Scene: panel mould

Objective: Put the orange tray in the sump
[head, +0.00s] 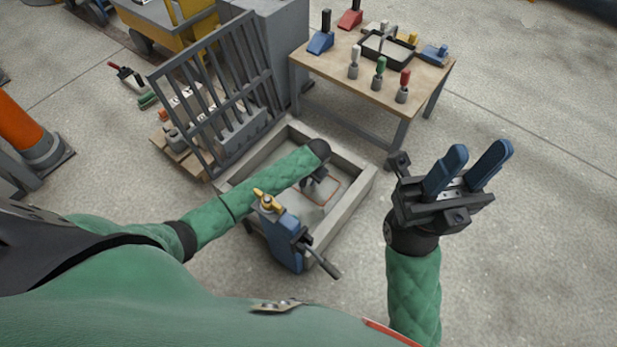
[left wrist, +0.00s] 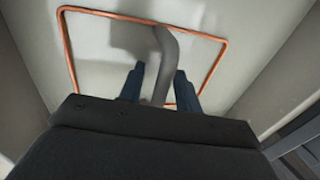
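The grey walled basin (head: 357,193), which looks like the sump, stands on the floor in front of me. A thin orange rectangular outline (head: 336,190) lies on its bottom; in the left wrist view it shows nearly whole (left wrist: 66,50). I cannot tell whether it is a tray's rim or a marking. My left gripper (head: 318,182) reaches down into the basin, mostly hidden by its own arm. My right gripper (head: 480,152) is open and empty, right of the basin.
A blue clamp-like device (head: 283,238) with a yellow top and a dark lever stands at the basin's near edge. A grey barred frame (head: 222,100) leans over a pallet behind left. A wooden table (head: 335,72) with tools stands behind right. Floor at right is clear.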

